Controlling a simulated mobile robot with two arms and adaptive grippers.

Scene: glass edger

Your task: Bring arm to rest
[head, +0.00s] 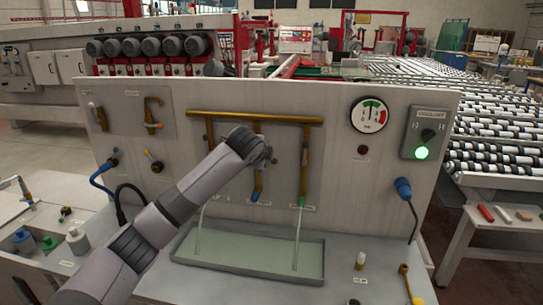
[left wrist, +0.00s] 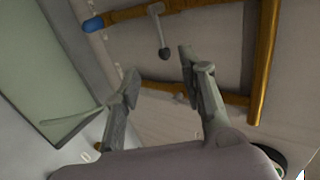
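My left arm reaches up from the lower left in the head view. My left gripper (head: 266,154) is in front of the middle of the upright panel (head: 345,190), near the brass pipework (head: 290,119). In the left wrist view my left gripper (left wrist: 160,63) has its two fingers spread apart, with nothing between them. A small grey lever with a dark round knob (left wrist: 163,53) shows beyond the fingertips; contact cannot be told. Part of the pipework (left wrist: 262,65) shows there too. My right gripper is in neither view.
A shallow tray (head: 248,271) lies below the pipes, with two thin pale streams or tubes reaching down to it. A gauge (head: 369,115) and a coolant switch box (head: 426,133) with a lit green lamp (head: 421,153) are at right. Small bottles (head: 78,241) stand at left.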

